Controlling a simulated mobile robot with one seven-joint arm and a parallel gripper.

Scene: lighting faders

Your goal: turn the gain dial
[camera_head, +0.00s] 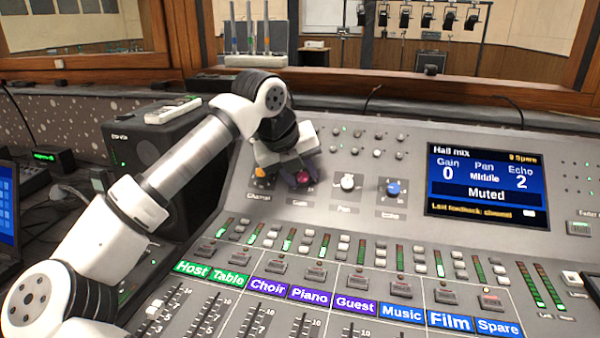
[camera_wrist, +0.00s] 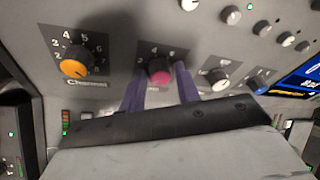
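The gain dial (camera_wrist: 160,71) is a magenta knob with a numbered scale on the sloped console. It shows between the fingers of my gripper (camera_wrist: 160,82) in the wrist view. One purple finger stands on each side of the dial, spread apart. The fingers look close to its sides; I cannot tell whether either touches. In the head view my gripper (camera_head: 299,177) is down at the panel and the magenta dial (camera_head: 303,177) is partly hidden by it. The display (camera_head: 487,186) reads Gain 0, Pan Middle, Echo 2 and Muted.
The orange channel dial (camera_wrist: 74,68) is left of the gain dial. The white pan dial (camera_wrist: 219,79) and blue echo dial (camera_head: 393,188) are to its right. Small knobs (camera_head: 377,153) lie behind. Buttons and faders (camera_head: 257,318) fill the console nearer the front.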

